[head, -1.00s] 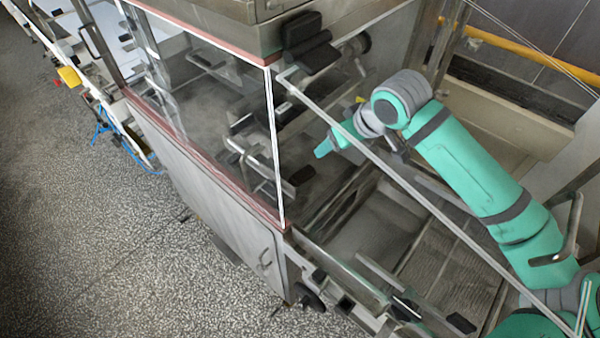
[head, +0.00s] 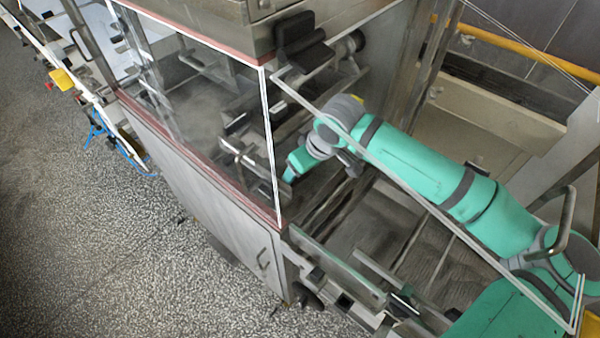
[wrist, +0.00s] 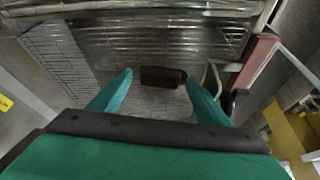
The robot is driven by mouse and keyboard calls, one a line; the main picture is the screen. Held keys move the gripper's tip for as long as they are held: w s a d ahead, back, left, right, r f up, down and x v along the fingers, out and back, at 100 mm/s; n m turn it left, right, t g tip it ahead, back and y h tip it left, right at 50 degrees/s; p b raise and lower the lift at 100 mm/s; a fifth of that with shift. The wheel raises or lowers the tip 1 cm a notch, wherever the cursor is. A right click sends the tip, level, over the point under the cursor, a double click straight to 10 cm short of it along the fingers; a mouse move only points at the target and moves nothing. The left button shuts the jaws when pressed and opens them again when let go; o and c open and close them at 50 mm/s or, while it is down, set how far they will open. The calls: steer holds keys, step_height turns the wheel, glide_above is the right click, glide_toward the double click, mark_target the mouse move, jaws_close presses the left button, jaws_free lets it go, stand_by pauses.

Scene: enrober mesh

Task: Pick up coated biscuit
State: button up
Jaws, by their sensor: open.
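The coated biscuit (wrist: 163,77) shows in the wrist view as a small dark brown block with rounded corners, lying on the wire mesh (wrist: 60,50). My gripper (wrist: 158,85) has its two green fingers apart, one to the left of the biscuit and one to the right. The biscuit sits near the fingertips, with no contact that I can make out. In the head view my gripper (head: 288,175) reaches down to the left toward the glass-sided machine. The biscuit cannot be made out in the head view.
The glass panel with its red frame (head: 200,140) stands close to my gripper on the left. A metal rail (head: 400,180) crosses in front of my arm. In the wrist view a pinkish post (wrist: 256,62) rises to the right of the fingers. Metal bars cross above the mesh.

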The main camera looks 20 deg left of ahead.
steer(key=shift+c, duration=0.6)
steer(key=c, duration=0.8)
steer(key=shift+w, duration=0.1)
